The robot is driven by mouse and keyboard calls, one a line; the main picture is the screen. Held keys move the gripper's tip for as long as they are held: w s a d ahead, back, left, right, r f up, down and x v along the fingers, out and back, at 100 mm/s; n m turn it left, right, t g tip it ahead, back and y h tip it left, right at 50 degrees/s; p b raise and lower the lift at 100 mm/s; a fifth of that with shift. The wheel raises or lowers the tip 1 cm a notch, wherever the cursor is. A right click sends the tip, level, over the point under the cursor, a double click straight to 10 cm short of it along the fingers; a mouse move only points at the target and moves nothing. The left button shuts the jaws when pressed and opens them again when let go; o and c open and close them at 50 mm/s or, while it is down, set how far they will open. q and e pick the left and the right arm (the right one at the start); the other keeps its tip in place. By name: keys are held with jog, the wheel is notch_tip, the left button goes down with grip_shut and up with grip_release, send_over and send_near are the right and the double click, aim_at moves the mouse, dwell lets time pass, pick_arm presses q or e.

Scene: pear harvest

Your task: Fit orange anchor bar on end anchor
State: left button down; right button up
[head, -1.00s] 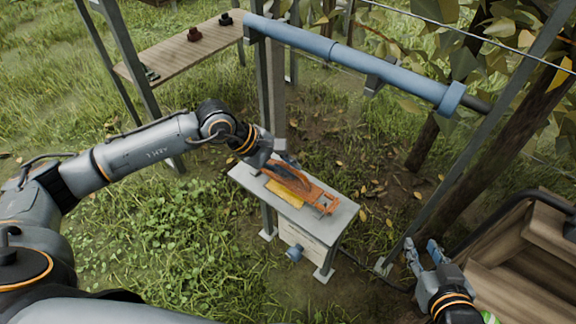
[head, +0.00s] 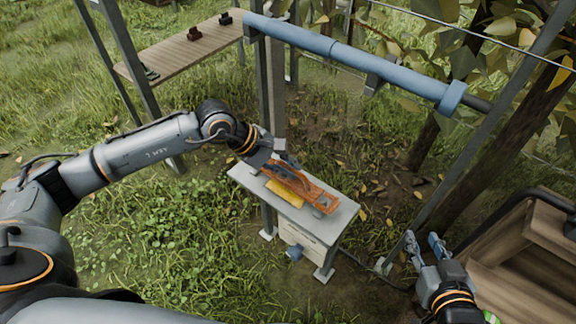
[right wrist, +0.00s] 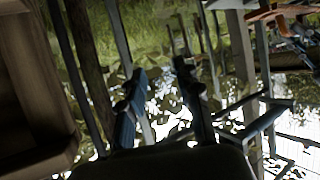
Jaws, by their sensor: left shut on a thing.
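The orange anchor bar (head: 308,190) is at the top of a small grey stand (head: 248,190), slanting down to the right, and a yellow piece (head: 284,194) lies along its near side. A grey part (head: 323,206) shows at the bar's right end; I cannot tell whether it is the end anchor or how it meets the bar. My left gripper (head: 287,166) is shut on the bar at its left end, and its fingers partly hide it. My right gripper (head: 424,243) is open and empty at the lower right; its parted fingers also show in the right wrist view (right wrist: 160,95).
A blue tube (head: 350,62) runs above and behind the stand on grey posts. A wooden bench (head: 175,52) with small dark parts stands at the back left. A wooden crate (head: 520,262) is beside my right gripper. Open grass lies left of the stand.

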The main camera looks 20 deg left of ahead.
jog(key=shift+w+a+r+t, duration=0.25)
jog(key=shift+w+r+t, duration=0.25)
jog(key=shift+r, duration=0.2)
jog(key=shift+w+r, duration=0.15)
jog(key=shift+r, duration=0.15)
jog(key=shift+f, duration=0.15)
dwell(0.6)
pick_arm(q)
jog(key=shift+f+b, duration=0.1)
jog(key=shift+b, duration=0.25)
pick_arm(e)
jog(key=shift+a+r+t, duration=0.1)
jog(key=shift+r+t, duration=0.2)
jog(key=shift+r, duration=0.1)
jog(key=shift+w+r, duration=0.2)
pick_arm(q)
jog(key=shift+f, duration=0.2)
pick_arm(e)
jog(key=shift+w+a+r+t+y, duration=0.2)
jog(key=shift+r+t+y, duration=0.2)
jog(key=shift+r+t, duration=0.15)
